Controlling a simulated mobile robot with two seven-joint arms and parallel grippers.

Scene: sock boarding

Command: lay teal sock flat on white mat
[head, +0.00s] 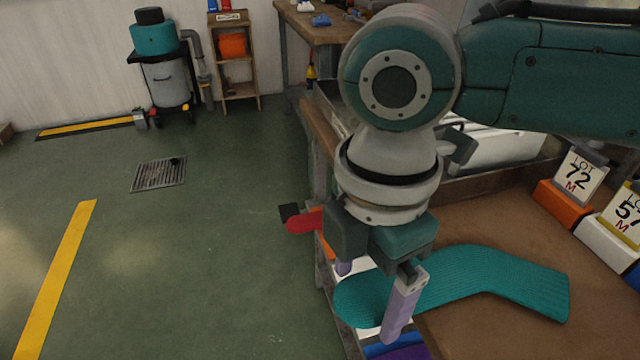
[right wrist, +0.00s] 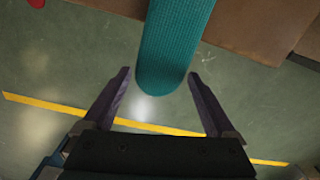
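The teal ribbed sock (head: 500,278) lies along the brown table, bent midway. Its rounded end reaches left past the table edge, and in the right wrist view this end (right wrist: 172,60) shows with floor behind it. My right gripper (head: 374,290) is over that rounded end. Its two purple fingers are wide apart, one on each side of the sock in the right wrist view (right wrist: 160,95), with a gap to each side. A white surface (head: 368,334) shows in small part beneath the sock; I cannot tell whether it is the mat. My left gripper is not in view.
The brown table (head: 470,335) has bare room around the sock. Lot cards 72 (head: 580,176) and 57 (head: 625,212) stand on blocks at the right. A red part with a black end (head: 303,221) sticks out at the table's left edge. Green floor lies left.

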